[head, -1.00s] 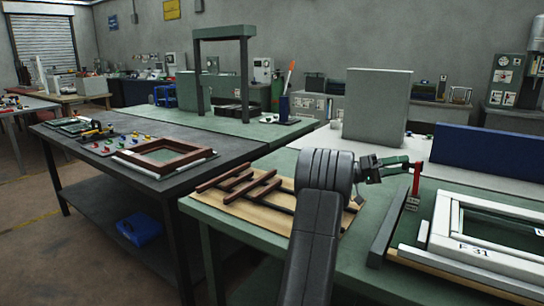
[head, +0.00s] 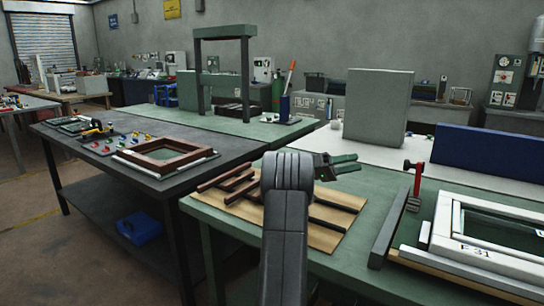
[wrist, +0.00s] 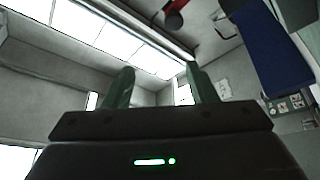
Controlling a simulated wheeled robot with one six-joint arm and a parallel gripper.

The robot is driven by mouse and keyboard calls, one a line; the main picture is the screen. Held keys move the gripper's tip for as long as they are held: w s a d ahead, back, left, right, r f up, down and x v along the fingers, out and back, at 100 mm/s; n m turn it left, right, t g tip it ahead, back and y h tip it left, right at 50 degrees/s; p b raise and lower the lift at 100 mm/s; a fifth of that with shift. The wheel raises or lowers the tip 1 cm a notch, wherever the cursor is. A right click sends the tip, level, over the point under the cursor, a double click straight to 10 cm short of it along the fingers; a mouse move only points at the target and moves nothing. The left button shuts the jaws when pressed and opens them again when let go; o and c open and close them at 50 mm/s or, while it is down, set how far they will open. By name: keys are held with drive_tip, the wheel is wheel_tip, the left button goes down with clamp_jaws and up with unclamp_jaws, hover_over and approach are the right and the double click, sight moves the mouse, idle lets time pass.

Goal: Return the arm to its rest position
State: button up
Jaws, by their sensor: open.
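My gripper (head: 345,163) is at the end of my dark arm, above the green worktop in the head view. Its two green fingers are apart with nothing between them. In the wrist view the fingers of my gripper (wrist: 160,85) point up toward the ceiling and bright windows (wrist: 100,32), also with nothing between them. My arm hides part of the dark wooden bars on the board behind it.
A red clamp (head: 416,180) stands right of my gripper, beside a white frame (head: 490,235). Dark bars lie on a tan board (head: 325,240). A grey block (head: 378,108) and blue panel (head: 490,150) stand behind. A brown frame (head: 165,156) lies on the left table.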

approach(409, 162)
drive_tip(key=d, duration=0.5)
drive_tip(key=s+d+r+y+p, duration=0.1)
drive_tip(key=p, duration=0.1)
drive_tip(key=s+d+r+m+y+p, duration=0.1)
drive_tip(key=d+r+p, duration=0.1)
drive_tip(key=p, duration=0.1)
drive_tip(key=shift+s+d+t+y, duration=0.3)
drive_tip(key=shift+d+y, duration=0.05)
drive_tip(key=shift+y, duration=0.05)
drive_tip(key=shift+s+d+f, duration=0.1)
drive_tip(key=shift+d+f, duration=0.05)
drive_tip(key=shift+d, duration=0.05)
